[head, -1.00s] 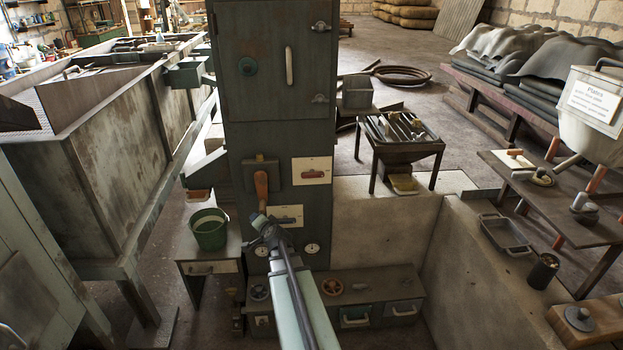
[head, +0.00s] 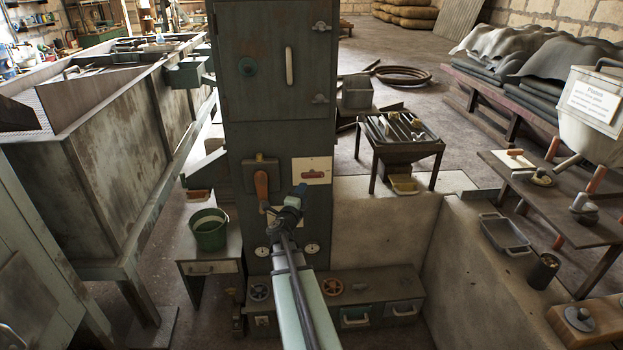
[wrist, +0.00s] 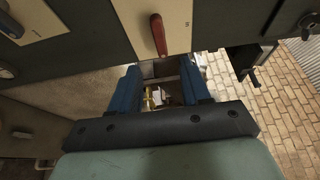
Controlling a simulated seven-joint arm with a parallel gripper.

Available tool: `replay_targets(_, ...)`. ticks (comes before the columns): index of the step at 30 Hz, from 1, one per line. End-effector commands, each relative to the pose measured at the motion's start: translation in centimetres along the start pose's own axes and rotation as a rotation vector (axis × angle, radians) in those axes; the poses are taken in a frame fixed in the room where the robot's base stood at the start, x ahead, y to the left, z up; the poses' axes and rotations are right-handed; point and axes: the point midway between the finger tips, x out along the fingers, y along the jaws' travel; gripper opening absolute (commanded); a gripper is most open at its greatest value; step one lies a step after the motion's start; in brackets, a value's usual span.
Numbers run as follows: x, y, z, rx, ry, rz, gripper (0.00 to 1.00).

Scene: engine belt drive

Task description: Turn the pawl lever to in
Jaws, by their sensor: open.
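A short red lever (head: 314,174) lies across a cream plate (head: 313,162) on the front of the dark green cabinet. It also shows in the wrist view (wrist: 158,34), at top centre, beside a small dark marking that seems to read "IN". My gripper (head: 294,202) is in front of the cabinet, just below and left of that plate. In the wrist view its blue fingers (wrist: 161,82) stand apart with nothing gripped between them. The red lever appears beyond the fingertips, apart from them. A second cream plate with a dark handle (wrist: 10,25) shows at top left there; my gripper hides it in the head view.
An orange-handled lever (head: 261,184) is close left of my gripper. Two gauges and a low ledge with handwheels (head: 332,287) lie below. A green bucket (head: 208,230) stands on a side table at left. A concrete wall (head: 385,225) is at right.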

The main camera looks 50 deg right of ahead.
Motion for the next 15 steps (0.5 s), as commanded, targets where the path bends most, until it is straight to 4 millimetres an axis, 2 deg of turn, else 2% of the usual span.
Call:
replay_targets(3, 2.5, 0.1, 0.1, 0.0, 0.001, 0.0, 0.47)
replay_targets(15, 9.1, 0.1, 0.1, -0.002, -0.001, 0.0, 0.47)
